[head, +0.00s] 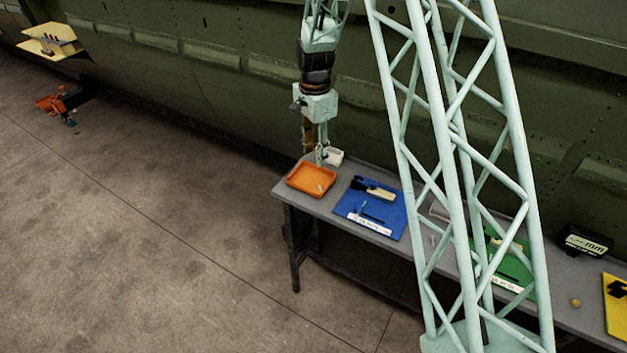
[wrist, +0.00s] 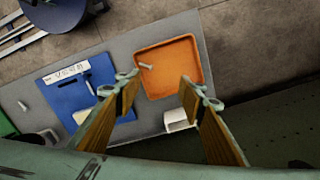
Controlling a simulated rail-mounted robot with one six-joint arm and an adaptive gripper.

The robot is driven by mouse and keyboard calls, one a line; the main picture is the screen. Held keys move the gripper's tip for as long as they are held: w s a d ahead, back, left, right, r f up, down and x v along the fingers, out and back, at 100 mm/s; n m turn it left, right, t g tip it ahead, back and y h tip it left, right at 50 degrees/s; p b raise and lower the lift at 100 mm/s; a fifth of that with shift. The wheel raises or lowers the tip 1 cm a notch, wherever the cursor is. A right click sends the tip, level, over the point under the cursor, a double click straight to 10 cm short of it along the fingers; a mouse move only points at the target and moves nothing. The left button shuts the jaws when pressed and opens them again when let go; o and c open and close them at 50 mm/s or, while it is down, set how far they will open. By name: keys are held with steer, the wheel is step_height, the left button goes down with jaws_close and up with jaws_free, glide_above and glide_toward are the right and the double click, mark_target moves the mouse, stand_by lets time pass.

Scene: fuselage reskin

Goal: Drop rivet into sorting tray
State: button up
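The orange sorting tray (head: 311,182) sits at the left end of the grey workbench. In the wrist view the orange tray (wrist: 192,89) lies just beyond my fingertips. A small pale rivet (wrist: 146,66) shows inside the tray's outline, near its side toward the blue mat; it also shows as a pale speck in the head view (head: 320,188). I cannot tell whether it rests on the floor of the tray. My gripper (wrist: 160,88) is open, with a wide gap and nothing between the fingers. In the head view my gripper (head: 321,155) hangs at the tray's back edge.
A blue mat (head: 378,222) with dark and pale tools lies right of the tray. A small white container (head: 335,157) stands behind the tray. Farther right are a green mat (head: 515,269), a black box (head: 583,240) and a yellow mat (head: 617,310). The green fuselage rises behind the bench.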

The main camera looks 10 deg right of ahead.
steer(key=shift+r, duration=1.05)
steer(key=shift+r, duration=0.1)
steer(key=s+r+n+t+b, duration=0.2)
steer(key=s+r+n+b, duration=0.35)
steer(key=s+r, duration=1.55)
steer(key=s+r+n+b, duration=0.1)
steer(key=s+n, duration=0.2)
steer(key=s, duration=0.7)
steer(key=s+r+n+t+b, duration=0.1)
steer(key=s+n+b, duration=0.1)
steer(key=s, duration=0.9)
steer(key=s+r+n+t+b, duration=0.1)
steer(key=s+r+n, duration=0.1)
steer(key=s, duration=0.8)
steer(key=shift+s+n+b, duration=0.2)
steer(key=shift+n+b, duration=0.15)
steer(key=shift+n, duration=0.5)
steer(key=shift+a+f, duration=0.1)
